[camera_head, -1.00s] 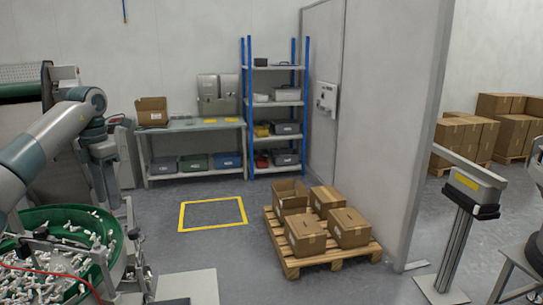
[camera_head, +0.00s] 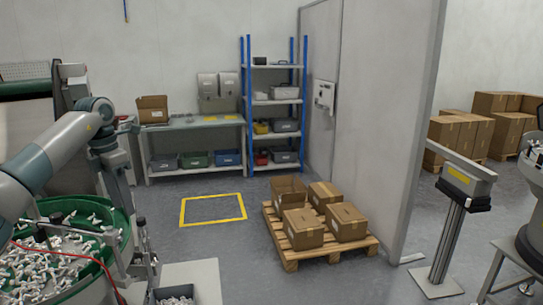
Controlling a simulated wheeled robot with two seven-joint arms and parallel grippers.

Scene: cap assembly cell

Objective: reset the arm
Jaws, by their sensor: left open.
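My left arm comes in from the left edge, bends at a grey and teal elbow, and reaches down beside the green bowl (camera_head: 128,232). My left gripper (camera_head: 130,207) is at the lower end of this arm, near the bowl's right side. It is small and partly lost against the equipment there; it is open, and I see nothing held in it. My right arm and gripper are not in view.
The bowl holds many loose white and grey parts (camera_head: 50,262). A dark bin (camera_head: 175,293) of similar parts is at the bottom edge. A pallet (camera_head: 335,252) with cartons stands right of centre. A bench (camera_head: 195,124) and shelf are behind. The floor around the yellow square (camera_head: 212,222) is clear.

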